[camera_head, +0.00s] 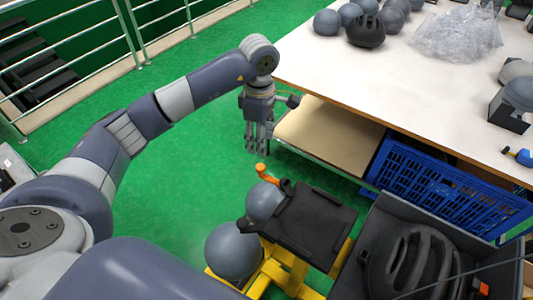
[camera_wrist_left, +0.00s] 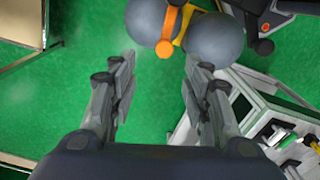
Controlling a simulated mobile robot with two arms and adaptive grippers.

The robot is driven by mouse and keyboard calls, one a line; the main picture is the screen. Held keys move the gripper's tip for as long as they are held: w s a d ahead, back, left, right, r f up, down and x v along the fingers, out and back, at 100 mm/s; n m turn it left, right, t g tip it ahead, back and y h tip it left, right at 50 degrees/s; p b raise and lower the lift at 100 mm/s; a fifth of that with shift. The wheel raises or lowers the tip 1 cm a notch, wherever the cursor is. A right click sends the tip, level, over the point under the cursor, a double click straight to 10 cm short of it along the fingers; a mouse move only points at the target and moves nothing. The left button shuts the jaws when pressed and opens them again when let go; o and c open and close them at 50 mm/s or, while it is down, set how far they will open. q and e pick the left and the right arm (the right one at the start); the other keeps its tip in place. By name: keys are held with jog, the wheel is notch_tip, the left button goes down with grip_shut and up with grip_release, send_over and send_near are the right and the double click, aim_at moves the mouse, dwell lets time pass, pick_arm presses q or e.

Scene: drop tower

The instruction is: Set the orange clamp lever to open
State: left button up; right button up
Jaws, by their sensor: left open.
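The orange clamp lever (camera_head: 268,177) stands at the top of a grey ball-shaped part beside a black plate, on a yellow frame. Its rounded tip points up toward my left gripper. In the left wrist view the lever (camera_wrist_left: 168,29) lies between two grey balls at the top, ahead of the gap between my fingers. My left gripper (camera_head: 259,148) hangs fingers down just above and behind the lever, apart from it. Its fingers (camera_wrist_left: 160,65) are spread with nothing between them. I cannot tell the clamp's state. My right gripper is not in view.
A white workbench (camera_head: 400,95) with grey headforms, a black helmet and plastic wrap stands behind, with a lower shelf (camera_head: 330,137) near my left gripper. A blue crate (camera_head: 447,190) and a dark bin with a black helmet (camera_head: 412,265) stand right. Green floor lies open at left.

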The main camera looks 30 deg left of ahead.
pick_arm(q)
jog(key=p, duration=0.2)
send_over(260, 166)
jog(key=f, duration=0.5)
jog(key=shift+s+f, duration=0.2)
jog(key=shift+f, duration=0.05)
notch_tip(260, 166, down, 3)
jog(key=shift+w+r, duration=0.1)
jog(key=shift+w, duration=0.05)
jog(key=shift+f+p, duration=0.35)
jog(key=shift+f, duration=0.5)
jog(key=shift+c, duration=0.5)
jog(key=c, duration=0.9)
grip_shut()
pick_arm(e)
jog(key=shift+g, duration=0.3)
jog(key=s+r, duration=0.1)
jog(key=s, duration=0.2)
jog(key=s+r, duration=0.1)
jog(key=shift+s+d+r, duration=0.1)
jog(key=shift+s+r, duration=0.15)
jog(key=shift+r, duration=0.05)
